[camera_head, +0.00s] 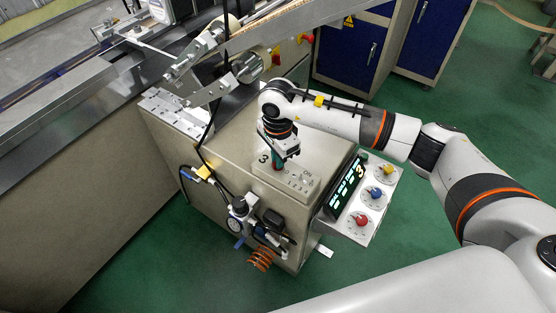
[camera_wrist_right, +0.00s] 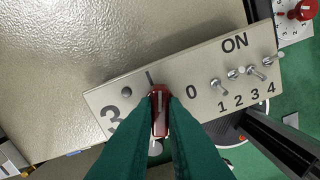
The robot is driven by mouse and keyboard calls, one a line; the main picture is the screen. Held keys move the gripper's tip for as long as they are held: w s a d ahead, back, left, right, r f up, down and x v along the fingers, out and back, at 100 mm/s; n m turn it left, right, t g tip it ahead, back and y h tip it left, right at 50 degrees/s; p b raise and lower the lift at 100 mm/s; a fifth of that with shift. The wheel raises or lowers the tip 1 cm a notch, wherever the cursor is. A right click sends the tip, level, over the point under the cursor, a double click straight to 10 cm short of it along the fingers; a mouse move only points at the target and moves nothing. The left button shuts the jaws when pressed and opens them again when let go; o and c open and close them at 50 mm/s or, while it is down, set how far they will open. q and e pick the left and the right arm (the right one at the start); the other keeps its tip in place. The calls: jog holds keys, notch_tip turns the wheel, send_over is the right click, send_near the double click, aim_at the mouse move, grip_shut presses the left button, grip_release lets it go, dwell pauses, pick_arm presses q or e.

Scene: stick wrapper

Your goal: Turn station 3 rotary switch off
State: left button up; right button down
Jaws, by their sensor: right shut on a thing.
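The station 3 control box (camera_head: 283,187) sits on top of the beige cabinet. In the right wrist view its face (camera_wrist_right: 205,65) carries a 3, an I mark, a 0, and several toggle switches (camera_wrist_right: 238,76) under ON. The red rotary switch (camera_wrist_right: 160,98) is between my green fingertips, its pale line pointing roughly toward the I rather than the 0. My right gripper (camera_head: 277,165) is shut on this switch from above; it also shows in the right wrist view (camera_wrist_right: 160,120). The fingers hide the switch's lower part. My left gripper is not in view.
A side panel with a lit display (camera_head: 345,187) and yellow, blue and red knobs (camera_head: 362,219) is right of the box. Metal rollers (camera_head: 247,67) and a bracket stand behind. A pressure regulator (camera_head: 238,213) with hoses is at the cabinet's front. Green floor is open at right.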

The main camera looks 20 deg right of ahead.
jog(key=m+b, duration=0.2)
jog(key=m, duration=0.2)
jog(key=shift+f, duration=0.15)
jog(key=m+b, duration=0.1)
jog(key=m, duration=0.2)
jog(key=shift+b, duration=0.4)
jog(key=m+b, duration=0.1)
jog(key=m, duration=0.2)
jog(key=shift+m, duration=0.4)
jog(key=shift+m+b, duration=0.5)
jog(key=shift+m, duration=1)
jog(key=c, duration=1.5)
grip_release()
